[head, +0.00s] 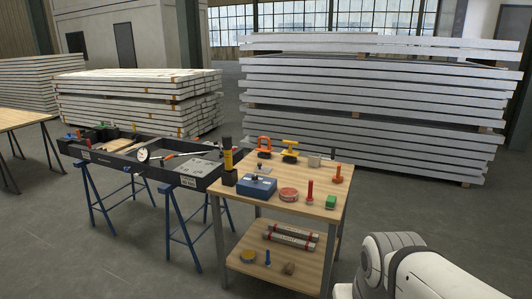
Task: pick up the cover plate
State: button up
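A flat grey plate with small holes (198,168), which looks like the cover plate, lies inside the right end of a long dark frame (140,172) on blue trestles. It is small in the head view and I cannot make out its details. White and grey links of my own arm show at the bottom right, to the right of the wooden table. My gripper is out of view, so its state and its distance to the plate do not show.
A wooden two-level table (310,205) stands right of the frame, holding a blue box (257,186), a yellow-black tool (228,158) and several small items. Another table (20,120) is at far left. Stacked panels (370,110) stand behind. The front left floor is clear.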

aim_at(260, 170)
jog(key=u, duration=0.05)
jog(key=i, duration=0.4)
jog(key=u, duration=1.35)
jog(key=i, duration=1.65)
jog(key=z, duration=2.3)
jog(key=i, duration=0.9)
jog(key=u, duration=0.15)
